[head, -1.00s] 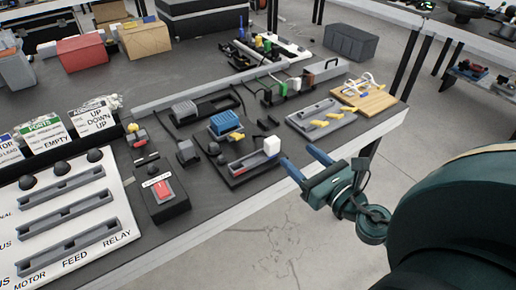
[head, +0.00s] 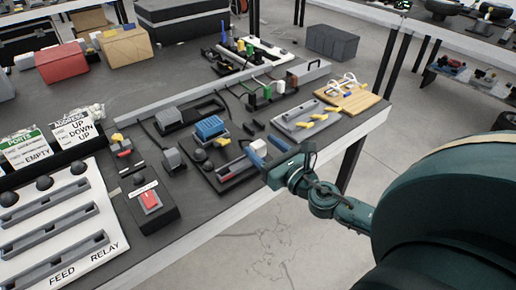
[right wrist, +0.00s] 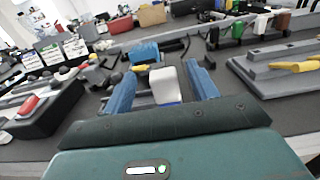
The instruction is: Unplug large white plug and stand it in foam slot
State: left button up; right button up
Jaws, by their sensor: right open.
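A white block-shaped plug (head: 259,148) stands at the right end of a narrow grey slotted holder (head: 236,165) on a dark base near the table's front edge. My right gripper (head: 263,145) is open, with its blue fingers close to the plug. In the right wrist view the white plug (right wrist: 165,84) shows between the two fingers of the right gripper (right wrist: 163,86), with a gap visible on each side. Whether the fingers are level with it is hard to tell. My left gripper is not in view. I cannot tell which piece is the foam slot.
A blue-topped block (head: 210,128) stands just behind the holder. A grey tray with yellow pieces (head: 305,118) and a wooden board (head: 350,98) lie to the right. A black box with a red switch (head: 149,200) stands left. A power strip (head: 290,82) with coloured plugs is behind.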

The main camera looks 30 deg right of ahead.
jog(key=w, duration=0.5)
jog(key=shift+a+f, duration=0.1)
jog(key=shift+f, duration=0.15)
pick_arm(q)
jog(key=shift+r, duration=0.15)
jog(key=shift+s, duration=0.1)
pick_arm(e)
jog(key=shift+s, duration=0.1)
